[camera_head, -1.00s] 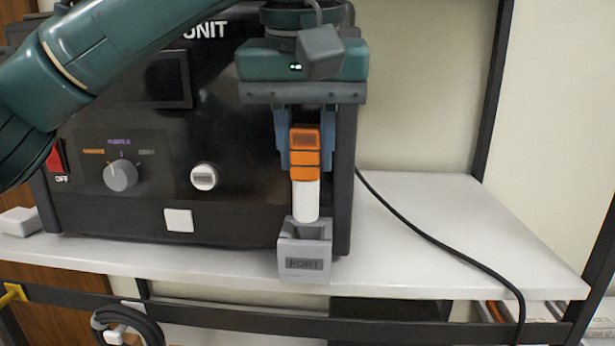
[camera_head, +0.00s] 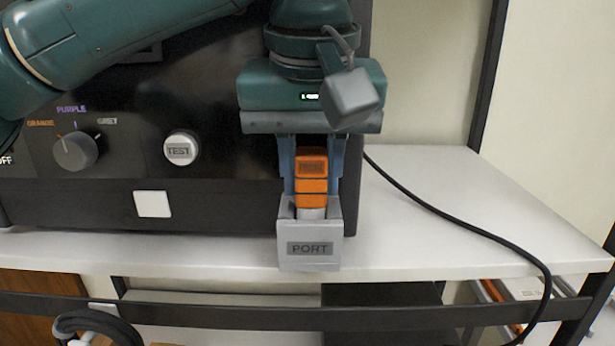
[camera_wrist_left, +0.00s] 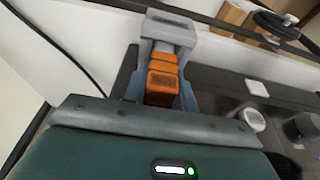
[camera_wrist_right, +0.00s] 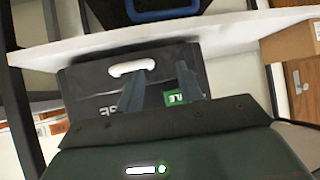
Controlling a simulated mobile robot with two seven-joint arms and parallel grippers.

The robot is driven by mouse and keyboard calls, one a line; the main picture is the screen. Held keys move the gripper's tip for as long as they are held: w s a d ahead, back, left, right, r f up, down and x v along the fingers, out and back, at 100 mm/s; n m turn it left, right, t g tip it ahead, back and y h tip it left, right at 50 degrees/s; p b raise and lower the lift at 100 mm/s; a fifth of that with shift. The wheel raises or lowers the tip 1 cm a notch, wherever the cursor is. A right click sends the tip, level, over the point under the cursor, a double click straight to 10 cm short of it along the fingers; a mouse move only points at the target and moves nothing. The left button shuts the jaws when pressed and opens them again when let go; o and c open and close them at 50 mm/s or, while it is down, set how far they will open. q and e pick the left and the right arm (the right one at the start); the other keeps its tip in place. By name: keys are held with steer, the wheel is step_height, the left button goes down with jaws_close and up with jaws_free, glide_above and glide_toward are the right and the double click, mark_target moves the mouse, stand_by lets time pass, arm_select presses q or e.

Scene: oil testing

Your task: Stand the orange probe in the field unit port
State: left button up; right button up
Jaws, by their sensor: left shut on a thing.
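The orange probe (camera_head: 311,182) stands upright with its white lower end down inside the grey field unit port (camera_head: 309,259), so its tip is hidden. My left gripper (camera_head: 312,180) points down over the port and is shut on the probe's orange upper part. The left wrist view also shows the probe (camera_wrist_left: 162,82) between the fingers and the port (camera_wrist_left: 170,28) around its far end. The black field unit (camera_head: 225,205) stands behind and left of the port. My right gripper (camera_wrist_right: 160,85) shows only in the right wrist view, with its fingers apart in front of a dark case below the shelf.
The field unit has a dial (camera_head: 76,151), a TEST button (camera_head: 181,149) and a white square (camera_head: 153,204). A black cable (camera_head: 455,241) runs over the white shelf (camera_head: 440,190), whose right part is otherwise clear.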

arm_select(q)
steer(key=shift+a+r, duration=0.1)
arm_select(e)
steer(key=shift+s, duration=0.2)
arm_select(q)
steer(key=o, duration=1)
steer(key=shift+o, duration=0.2)
arm_select(e)
steer(key=shift+s+f, duration=0.2)
arm_select(q)
steer(key=p+v, duration=0.1)
steer(key=v, duration=1.1)
arm_select(e)
steer(key=shift+s+d, duration=0.1)
steer(key=shift+d, duration=0.1)
